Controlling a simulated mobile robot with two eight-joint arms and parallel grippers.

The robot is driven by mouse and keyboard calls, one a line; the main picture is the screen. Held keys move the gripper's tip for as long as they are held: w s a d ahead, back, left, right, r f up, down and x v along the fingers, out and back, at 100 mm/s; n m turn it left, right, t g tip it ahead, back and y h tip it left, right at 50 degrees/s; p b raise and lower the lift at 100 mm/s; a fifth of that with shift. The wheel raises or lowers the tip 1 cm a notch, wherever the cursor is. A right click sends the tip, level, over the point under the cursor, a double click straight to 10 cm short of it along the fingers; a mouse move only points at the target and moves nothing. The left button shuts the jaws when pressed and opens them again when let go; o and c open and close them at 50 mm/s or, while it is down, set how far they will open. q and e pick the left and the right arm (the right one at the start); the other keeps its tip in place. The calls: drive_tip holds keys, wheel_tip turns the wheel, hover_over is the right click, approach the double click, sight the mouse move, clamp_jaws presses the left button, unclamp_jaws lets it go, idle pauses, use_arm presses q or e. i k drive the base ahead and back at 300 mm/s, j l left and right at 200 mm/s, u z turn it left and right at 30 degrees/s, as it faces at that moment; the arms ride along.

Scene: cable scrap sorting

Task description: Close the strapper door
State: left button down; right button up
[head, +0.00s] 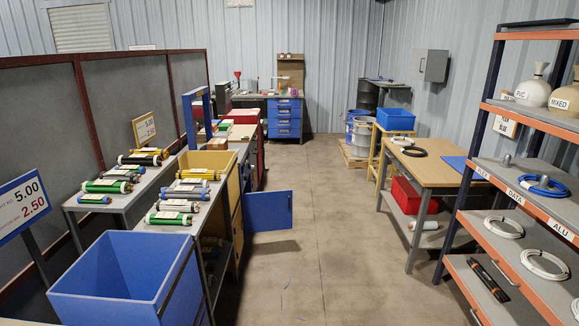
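A blue door (268,210) stands open in the middle left of the head view. It sticks out into the aisle from the row of benches, upright and close to the floor, with a small dark handle near its free right edge. It seems to belong to the strapper, whose blue arch (187,95) rises behind the yellow bin (241,168). The hinge side and the cabinet opening are hidden behind the yellow bin and the near bench. Neither of my grippers shows in this view.
The concrete aisle (335,230) is clear in the middle. A large blue bin (125,270) and benches with cable bundles line the left. A wooden table (435,166) and shelf rack (520,185) line the right. A blue drawer cabinet (284,118) stands at the back.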

sight(270, 211)
drive_tip(key=i, duration=1.7)
drive_tip(key=i+z, duration=0.15)
drive_tip(key=i, duration=0.4)
drive_tip(key=i+j+z, duration=0.1)
drive_tip(key=i, duration=0.4)
drive_tip(key=i+j+z, duration=0.15)
drive_tip(key=i, duration=0.4)
drive_tip(key=i+j+z, duration=0.65)
drive_tip(key=i, duration=0.25)
